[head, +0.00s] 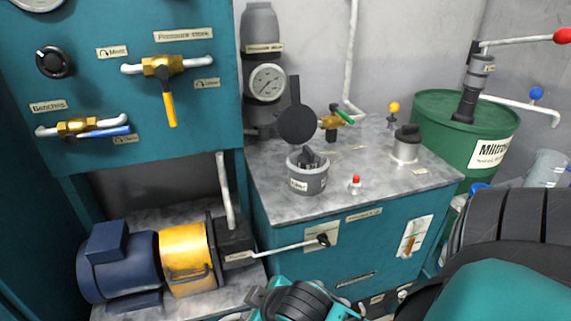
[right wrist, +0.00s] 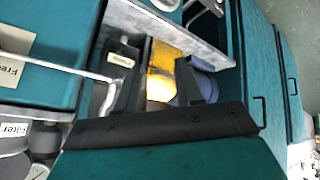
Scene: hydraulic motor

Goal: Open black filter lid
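In the head view, the black filter lid (head: 297,124) is a round disc with a flat handle pointing up. It stands raised and upright behind the grey filter cup (head: 308,181), whose top shows open with dark parts inside. The cup sits on the grey worktop (head: 385,183). My right gripper (right wrist: 157,60) shows in the right wrist view, its two dark fingers apart with nothing held between them. The yellow motor housing (right wrist: 165,70) is seen beyond the fingers. The right gripper is away from the lid. My left gripper's fingers are not visible.
A red button (head: 355,185), a grey capped canister (head: 406,145) and a yellow-knobbed lever (head: 393,110) stand on the worktop right of the cup. A gauge (head: 267,82) is behind. A white lever (head: 285,248) sticks out in front of the cabinet. A green drum (head: 440,108) stands at right.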

